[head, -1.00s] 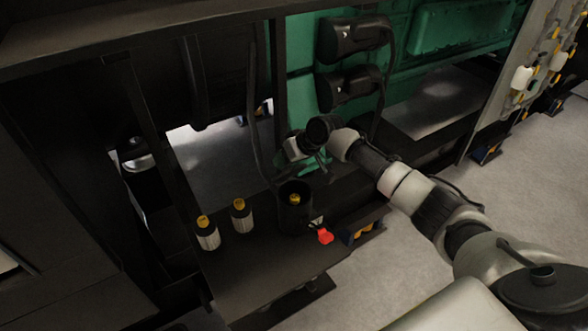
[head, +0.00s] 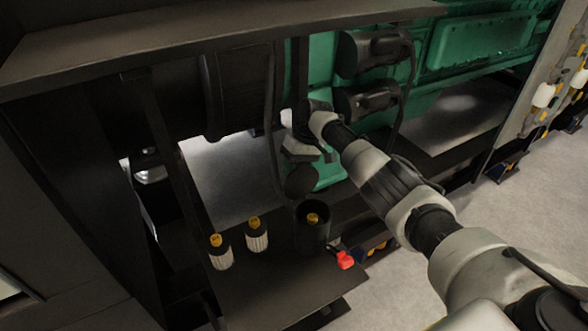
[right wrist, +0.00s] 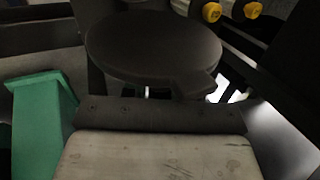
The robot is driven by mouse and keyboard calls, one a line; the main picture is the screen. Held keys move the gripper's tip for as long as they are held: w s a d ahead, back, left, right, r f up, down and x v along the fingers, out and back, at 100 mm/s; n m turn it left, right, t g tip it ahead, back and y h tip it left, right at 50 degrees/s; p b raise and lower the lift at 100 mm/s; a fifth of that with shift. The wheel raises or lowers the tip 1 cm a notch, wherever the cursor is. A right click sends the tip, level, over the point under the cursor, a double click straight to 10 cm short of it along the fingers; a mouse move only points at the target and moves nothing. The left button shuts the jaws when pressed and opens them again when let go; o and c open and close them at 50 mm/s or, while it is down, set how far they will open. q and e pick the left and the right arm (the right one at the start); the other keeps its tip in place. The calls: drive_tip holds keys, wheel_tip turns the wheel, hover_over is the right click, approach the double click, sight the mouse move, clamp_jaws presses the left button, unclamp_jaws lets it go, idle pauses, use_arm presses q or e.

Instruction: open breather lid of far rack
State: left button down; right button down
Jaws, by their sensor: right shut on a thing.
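The breather is a black cylindrical cup (head: 312,228) on the dark rack shelf, with a yellow-topped piece showing inside its open mouth. Its round black lid (head: 301,181) stands raised and tilted above the rim on the far side. My right gripper (head: 306,160) is at the lid's upper edge, shut on the lid; its fingertips are partly hidden in dark shadow. In the right wrist view the lid (right wrist: 153,52) appears as a broad dark disc with a small tab, just beyond the gripper. My left gripper is not in view.
Two pale, yellow-capped canisters (head: 221,252) (head: 257,235) stand left of the cup. A red handle (head: 345,260) sticks out at its right. A green engine (head: 480,40) lies behind my arm. A dark beam (head: 220,32) crosses above; grey floor (head: 480,235) is open at right.

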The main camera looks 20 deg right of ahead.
drive_tip(key=shift+f, duration=0.1)
idle(0.3)
drive_tip(key=c, duration=0.9)
unclamp_jaws()
drive_tip(key=shift+a, duration=0.1)
drive_tip(key=shift+w, duration=0.1)
drive_tip(key=b+v, duration=0.3)
drive_tip(key=v, duration=0.7)
drive_tip(key=shift+r, duration=0.35)
